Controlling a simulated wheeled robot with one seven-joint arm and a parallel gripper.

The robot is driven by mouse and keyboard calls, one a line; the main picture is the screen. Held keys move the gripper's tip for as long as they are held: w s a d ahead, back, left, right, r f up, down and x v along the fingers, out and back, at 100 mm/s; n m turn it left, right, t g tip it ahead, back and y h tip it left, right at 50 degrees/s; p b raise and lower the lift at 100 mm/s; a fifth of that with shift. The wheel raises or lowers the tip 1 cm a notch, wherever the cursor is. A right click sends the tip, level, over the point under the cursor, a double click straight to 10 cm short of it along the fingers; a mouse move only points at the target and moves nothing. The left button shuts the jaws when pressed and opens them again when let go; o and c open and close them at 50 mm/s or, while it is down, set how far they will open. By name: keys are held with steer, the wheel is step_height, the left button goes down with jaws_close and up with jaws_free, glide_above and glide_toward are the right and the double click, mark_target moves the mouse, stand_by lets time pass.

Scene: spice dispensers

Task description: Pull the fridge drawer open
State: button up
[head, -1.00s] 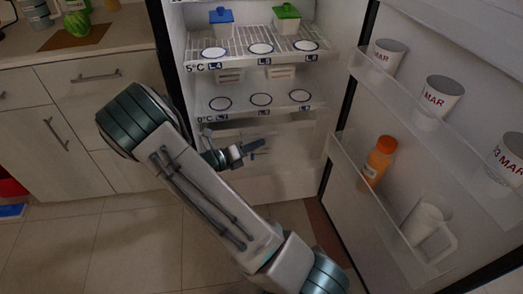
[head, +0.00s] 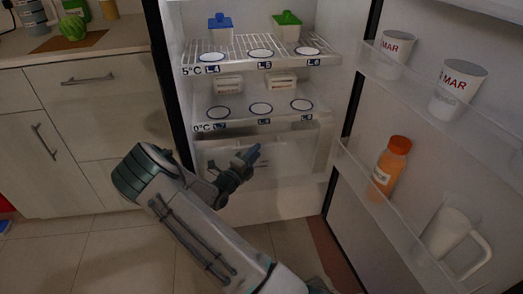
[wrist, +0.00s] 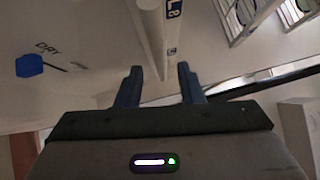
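The fridge drawer (head: 294,158) is a pale, translucent bin low in the open fridge, under the lower shelf. It looks closed or nearly so. My gripper (head: 255,151) is in front of the middle of the drawer and hides part of its front. In the wrist view my gripper (wrist: 160,70) has its two dark fingers apart, with a clear gap and nothing visibly clamped. A white edge with an L8 label (wrist: 172,9) runs above and between the fingertips. I cannot tell whether the fingers touch the drawer.
The lower shelf (head: 240,122) is just above the drawer and holds white tubs. The fridge door (head: 352,240) stands open at the right, with cups, an orange bottle (head: 390,165) and a jug (head: 450,240). Cabinets (head: 90,110) stand at the left. Floor in front is clear.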

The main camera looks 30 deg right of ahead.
mark_target(253, 137)
steer(key=shift+b+x, duration=0.5)
steer(key=shift+x, duration=1.85)
steer(key=shift+a, duration=0.1)
jaws_close()
